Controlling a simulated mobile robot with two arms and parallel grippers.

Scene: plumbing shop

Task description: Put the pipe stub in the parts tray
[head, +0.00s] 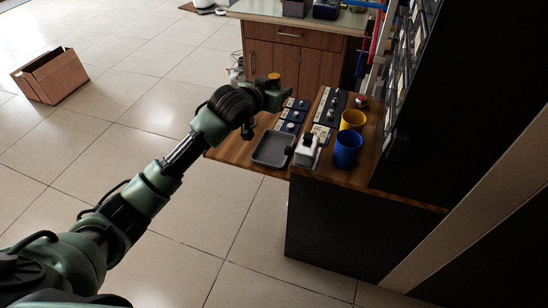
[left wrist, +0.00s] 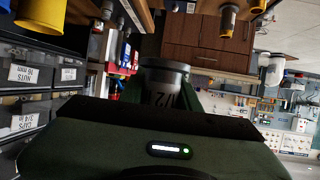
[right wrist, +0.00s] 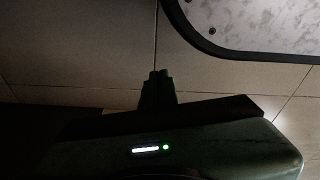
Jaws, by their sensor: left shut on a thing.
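The pipe stub (left wrist: 164,72) is a dark grey cylinder marked "1/2", seen in the left wrist view between the fingers of my left gripper (left wrist: 168,92). The gripper is shut on it. In the head view my left gripper (head: 276,97) is raised above the left part of the wooden bench; the stub is hard to make out there. The parts tray is probably the shallow grey tray (head: 257,160) on the bench's front left, below and apart from the gripper; it looks empty. My right gripper (right wrist: 158,84) shows only in the right wrist view, fingers together, holding nothing visible.
Right of the tray stand a white-and-black item (head: 307,148), a blue cup (head: 347,150) and a yellow cup (head: 352,120). Several dark blocks with fittings lie behind the tray. A dark drawer rack rises at right. A cardboard box (head: 52,77) sits on the floor.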

